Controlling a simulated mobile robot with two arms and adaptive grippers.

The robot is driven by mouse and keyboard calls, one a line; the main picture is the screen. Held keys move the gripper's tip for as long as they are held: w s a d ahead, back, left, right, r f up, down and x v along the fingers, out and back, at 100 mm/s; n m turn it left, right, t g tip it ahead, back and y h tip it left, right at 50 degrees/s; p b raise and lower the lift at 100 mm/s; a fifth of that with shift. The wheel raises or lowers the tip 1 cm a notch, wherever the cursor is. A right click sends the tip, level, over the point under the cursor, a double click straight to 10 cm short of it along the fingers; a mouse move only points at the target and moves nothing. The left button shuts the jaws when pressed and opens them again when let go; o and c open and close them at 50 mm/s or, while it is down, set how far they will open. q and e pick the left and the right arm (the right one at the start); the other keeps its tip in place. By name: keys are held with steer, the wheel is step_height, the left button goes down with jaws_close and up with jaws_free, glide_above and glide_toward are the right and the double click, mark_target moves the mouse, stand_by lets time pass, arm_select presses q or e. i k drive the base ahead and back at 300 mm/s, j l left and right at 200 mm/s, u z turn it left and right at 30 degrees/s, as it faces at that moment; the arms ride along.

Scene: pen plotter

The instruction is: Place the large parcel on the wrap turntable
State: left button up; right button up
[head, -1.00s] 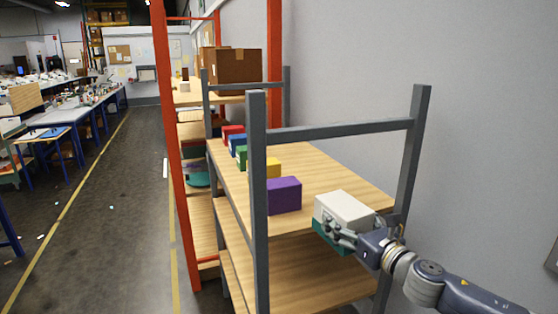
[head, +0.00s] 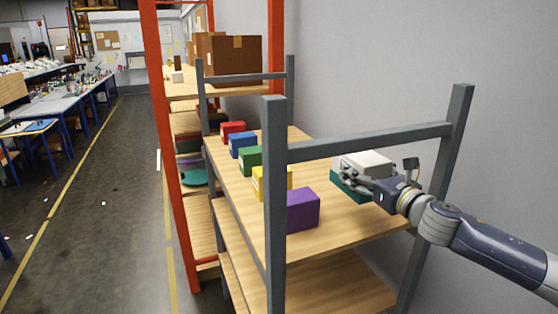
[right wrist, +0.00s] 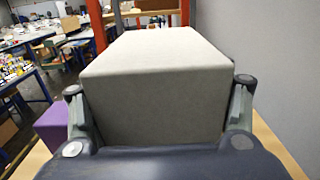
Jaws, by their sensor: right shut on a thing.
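My right gripper (head: 368,180) is shut on a white box (head: 366,162) over the right side of the wooden shelf top. A teal block-like part (head: 347,187) shows directly under the white box; I cannot tell whether it belongs to it. In the right wrist view the pale box (right wrist: 155,88) sits between the two fingers (right wrist: 158,118). Whether it rests on the shelf or hangs just above is unclear. A large brown carton (head: 236,60) stands on the rack behind. I cannot identify the wrap turntable. My left gripper is not in view.
Red (head: 232,132), blue (head: 242,145), green (head: 249,160), yellow (head: 272,183) and purple (head: 303,210) boxes line the shelf's left side. Grey posts (head: 275,205) and a crossbar (head: 370,142) frame the near end. A teal round object (head: 194,177) lies on the red rack. The aisle (head: 95,230) is clear.

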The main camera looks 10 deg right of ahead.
mark_target(200, 176)
steer(key=i+j, duration=0.1)
steer(key=i, duration=0.4)
steer(key=i+j, duration=0.1)
steer(key=i, duration=0.4)
